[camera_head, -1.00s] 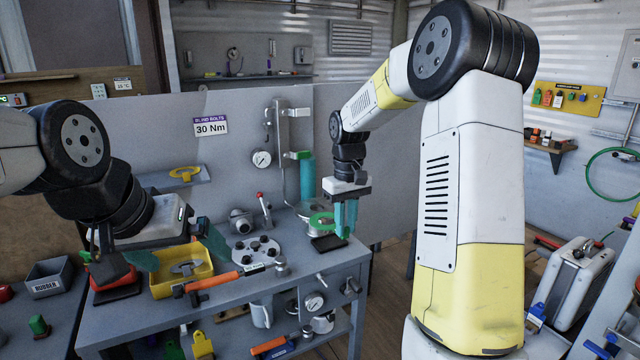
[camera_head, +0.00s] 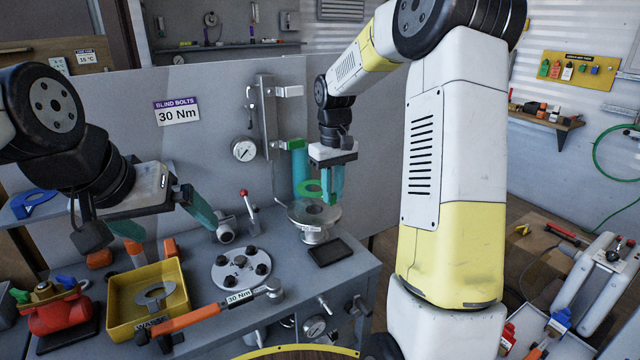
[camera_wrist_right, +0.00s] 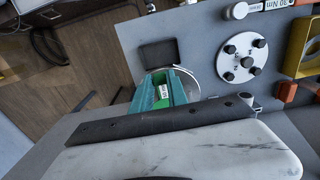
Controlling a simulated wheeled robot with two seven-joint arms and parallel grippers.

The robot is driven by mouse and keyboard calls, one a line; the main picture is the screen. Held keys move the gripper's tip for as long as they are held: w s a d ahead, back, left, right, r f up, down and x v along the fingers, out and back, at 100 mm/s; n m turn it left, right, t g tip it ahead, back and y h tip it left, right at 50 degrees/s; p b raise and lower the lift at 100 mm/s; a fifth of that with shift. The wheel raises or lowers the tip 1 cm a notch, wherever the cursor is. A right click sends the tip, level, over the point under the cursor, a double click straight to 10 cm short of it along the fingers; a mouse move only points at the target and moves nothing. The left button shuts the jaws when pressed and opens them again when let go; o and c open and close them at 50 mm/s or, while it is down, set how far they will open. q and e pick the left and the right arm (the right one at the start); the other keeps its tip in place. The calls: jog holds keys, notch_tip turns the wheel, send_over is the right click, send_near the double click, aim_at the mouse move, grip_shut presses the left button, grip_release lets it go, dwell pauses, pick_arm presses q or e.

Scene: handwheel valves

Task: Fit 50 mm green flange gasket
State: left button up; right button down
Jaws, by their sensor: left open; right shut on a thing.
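The green gasket (camera_head: 312,188) is held by my right gripper (camera_head: 332,184), whose teal fingers are shut on it. It hangs above the open round metal flange (camera_head: 322,210) at the back right of the bench, apparently apart from it. In the right wrist view the green gasket (camera_wrist_right: 164,90), with a white label, sits between the fingers (camera_wrist_right: 163,92), and the flange rim (camera_wrist_right: 187,82) shows partly behind them. My left gripper (camera_head: 163,218) is open and empty, with its teal fingers wide apart above the bench's left side.
A dark pad (camera_head: 330,252) lies in front of the flange. A round plate with black bolts (camera_head: 241,271), an orange-handled wrench (camera_head: 200,316) and a yellow waste tray (camera_head: 118,318) holding a grey ring stand to the left.

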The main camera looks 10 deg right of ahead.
aim_at(332, 204)
jog(key=shift+f, duration=2.9)
jog(key=shift+s+f, duration=0.1)
jog(key=shift+f, duration=0.5)
jog(key=c, duration=1.3)
grip_release()
jog(key=shift+o, duration=0.3)
jog(key=shift+r, duration=2.55)
